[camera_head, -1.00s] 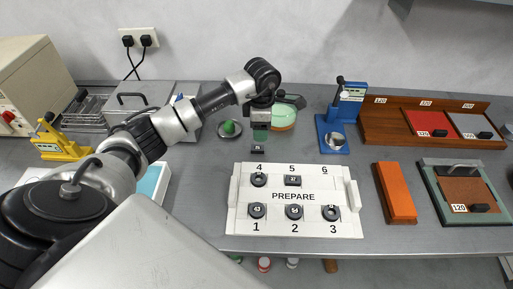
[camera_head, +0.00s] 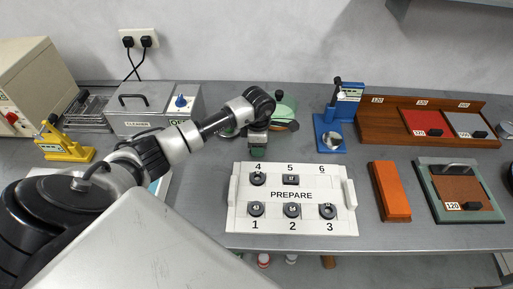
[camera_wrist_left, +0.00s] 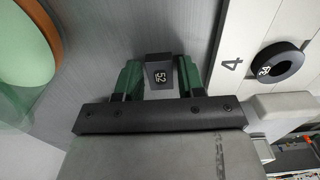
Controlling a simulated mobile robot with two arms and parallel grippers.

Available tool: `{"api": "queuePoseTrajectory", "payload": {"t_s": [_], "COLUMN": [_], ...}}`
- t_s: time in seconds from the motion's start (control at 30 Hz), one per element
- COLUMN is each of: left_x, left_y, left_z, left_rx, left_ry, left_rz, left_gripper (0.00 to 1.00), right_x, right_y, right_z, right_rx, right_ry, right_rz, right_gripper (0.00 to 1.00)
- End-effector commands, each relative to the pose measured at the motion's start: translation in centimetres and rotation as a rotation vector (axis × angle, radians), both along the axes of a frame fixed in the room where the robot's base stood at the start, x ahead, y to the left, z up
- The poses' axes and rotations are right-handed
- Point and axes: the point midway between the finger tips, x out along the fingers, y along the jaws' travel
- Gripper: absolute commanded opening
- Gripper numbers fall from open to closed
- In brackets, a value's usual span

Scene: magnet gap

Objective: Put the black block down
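The black block (camera_wrist_left: 159,72), marked 52, sits between the green fingers of my left gripper (camera_wrist_left: 160,80) in the left wrist view. In the head view my left gripper (camera_head: 257,148) points down, low over the grey table, just behind the white PREPARE tray (camera_head: 240,215). The block is mostly hidden there, only a dark edge showing below the fingers. I cannot tell whether its underside touches the table. My right gripper is not in view.
Several dark numbered pieces stand on the tray, one the ring by label 4 (camera_wrist_left: 281,64). A green round dish (camera_head: 284,115) is behind the gripper. A blue press (camera_head: 331,135) stands to its right. An orange bar (camera_head: 390,190) lies right of the tray.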

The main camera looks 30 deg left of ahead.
Motion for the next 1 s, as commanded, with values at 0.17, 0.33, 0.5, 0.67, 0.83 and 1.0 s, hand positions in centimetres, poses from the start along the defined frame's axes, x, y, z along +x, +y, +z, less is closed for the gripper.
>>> {"api": "queuePoseTrajectory", "payload": {"t_s": [0.17,0.33,0.5,0.67,0.83,1.0], "left_x": [0.0,0.0,0.0,0.1,0.1,-0.9], "left_y": [0.0,0.0,0.0,0.0,0.1,-3.8], "left_z": [0.0,0.1,0.2,1.3,4.1,6.2], "left_rx": [0.000,0.000,0.001,0.000,0.001,-0.002], "left_ry": [0.000,0.000,-0.001,-0.004,-0.006,-0.005], "left_rz": [0.000,0.000,0.000,-0.001,-0.002,-0.009], "left_gripper": [0.12,0.00,0.00,0.00,0.00,0.00], "right_x": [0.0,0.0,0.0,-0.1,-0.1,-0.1], "right_y": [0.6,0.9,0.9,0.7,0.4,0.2], "right_z": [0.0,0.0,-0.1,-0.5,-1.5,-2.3], "right_rx": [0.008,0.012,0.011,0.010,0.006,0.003], "right_ry": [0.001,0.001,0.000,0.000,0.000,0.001], "right_rz": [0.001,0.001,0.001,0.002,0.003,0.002], "right_gripper": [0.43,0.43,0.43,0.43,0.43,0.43]}}
